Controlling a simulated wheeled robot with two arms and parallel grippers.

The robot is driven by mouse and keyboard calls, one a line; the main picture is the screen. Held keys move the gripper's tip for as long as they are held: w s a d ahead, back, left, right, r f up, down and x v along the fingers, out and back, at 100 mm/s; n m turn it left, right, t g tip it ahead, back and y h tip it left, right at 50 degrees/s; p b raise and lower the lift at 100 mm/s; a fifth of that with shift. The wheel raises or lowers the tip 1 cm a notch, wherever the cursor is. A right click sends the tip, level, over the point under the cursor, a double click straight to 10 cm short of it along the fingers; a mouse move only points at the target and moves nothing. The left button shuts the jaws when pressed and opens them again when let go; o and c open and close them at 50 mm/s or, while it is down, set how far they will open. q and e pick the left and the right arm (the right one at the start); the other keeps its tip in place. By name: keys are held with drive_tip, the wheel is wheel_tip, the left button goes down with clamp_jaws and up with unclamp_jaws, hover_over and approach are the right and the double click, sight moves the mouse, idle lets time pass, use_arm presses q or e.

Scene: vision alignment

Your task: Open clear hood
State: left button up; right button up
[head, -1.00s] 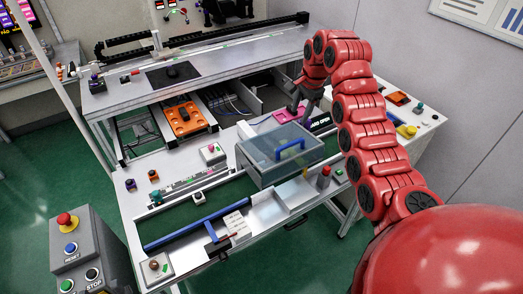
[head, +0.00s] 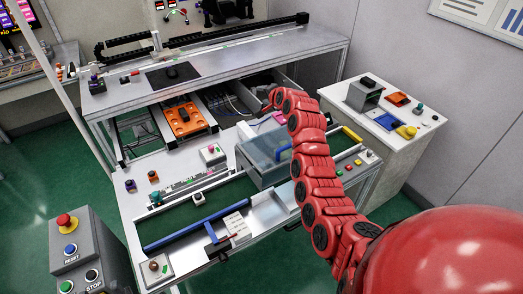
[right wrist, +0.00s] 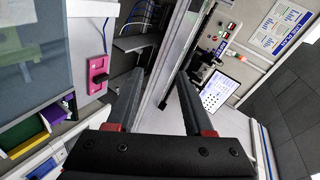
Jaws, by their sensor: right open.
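In the head view my right gripper is mostly hidden behind my red arm, at the hood's far right side. In the right wrist view my right gripper (right wrist: 158,85) is open with nothing between its fingers. A pink plate with a black knob (right wrist: 97,70) is left of the fingers, apart from them. My left gripper is not in view.
A yellow handle (head: 352,135) and several push buttons are on the bench right of my arm. A side table (head: 365,115) with small parts stands farther right. A raised shelf (head: 220,70) runs behind. A control box with a red button (head: 67,221) stands at lower left.

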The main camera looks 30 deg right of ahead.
drive_tip(key=s+a+n+t+h, duration=0.3)
drive_tip(key=s+a+t, duration=0.3)
drive_tip(key=s, duration=0.6)
drive_tip(key=s+a+n+t+h, duration=0.3)
drive_tip(key=s+a+t+h, duration=0.2)
drive_tip(key=s, duration=0.7)
drive_tip(key=shift+s+a+t+h, duration=0.15)
drive_tip(key=shift+a+t+h, duration=0.25)
drive_tip(key=shift+a+t, duration=0.65)
drive_tip(key=shift+d, duration=0.1)
